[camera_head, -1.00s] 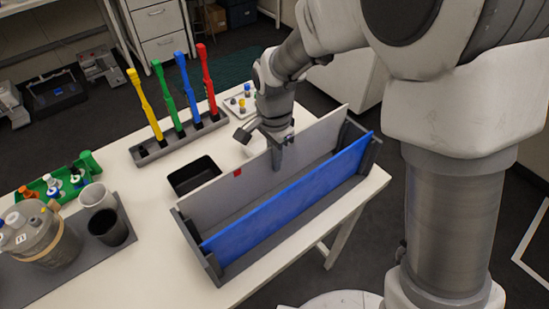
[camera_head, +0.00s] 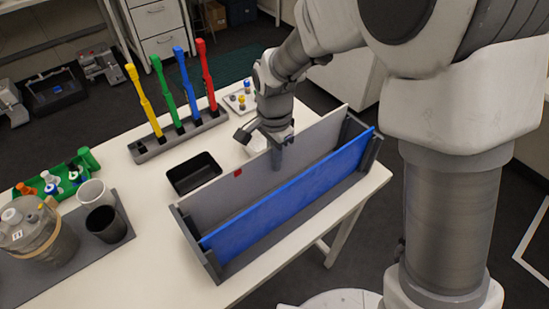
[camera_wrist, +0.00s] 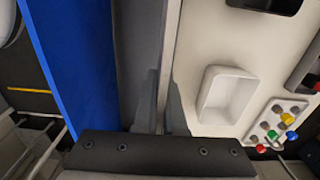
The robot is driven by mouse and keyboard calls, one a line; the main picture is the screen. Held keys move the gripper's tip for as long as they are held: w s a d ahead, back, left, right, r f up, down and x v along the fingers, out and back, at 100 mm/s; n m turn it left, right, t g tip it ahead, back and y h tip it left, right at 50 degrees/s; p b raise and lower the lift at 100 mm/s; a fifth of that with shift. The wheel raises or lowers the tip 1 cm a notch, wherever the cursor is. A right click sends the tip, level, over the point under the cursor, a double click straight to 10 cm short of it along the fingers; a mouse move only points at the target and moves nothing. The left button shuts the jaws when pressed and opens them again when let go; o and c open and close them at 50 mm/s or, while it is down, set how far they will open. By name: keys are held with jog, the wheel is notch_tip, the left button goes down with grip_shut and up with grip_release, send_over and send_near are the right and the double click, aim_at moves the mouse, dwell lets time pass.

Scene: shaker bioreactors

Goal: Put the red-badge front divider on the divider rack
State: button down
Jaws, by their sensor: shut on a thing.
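The red-badge front divider (camera_head: 215,197) is a long light-grey panel with a small red badge near its left end. It stands upright along the far side of the dark grey divider rack (camera_head: 215,268). My gripper (camera_head: 277,158) is shut on the divider's top edge, right of its middle. In the wrist view the divider (camera_wrist: 171,50) runs edge-on between my gripper's fingers (camera_wrist: 168,108). A blue divider (camera_head: 290,190) stands in the rack on the near side; it also shows in the wrist view (camera_wrist: 65,60). Whether the grey divider's lower edge is fully seated is hidden.
A black tray (camera_head: 194,174) and a white tray (camera_wrist: 226,95) lie just behind the rack. A stand (camera_head: 180,138) holds yellow, green, blue and red tools farther back. Cups (camera_head: 106,222) and a jar (camera_head: 40,240) stand at the left. Clear table lies left of the rack.

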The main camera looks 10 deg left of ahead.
jog(key=shift+f, duration=0.2)
jog(key=shift+f+b, duration=0.4)
jog(key=c, duration=0.9)
grip_release()
notch_tip(320, 180, up, 18)
jog(key=shift+f+p, duration=0.25)
jog(key=shift+p, duration=0.6)
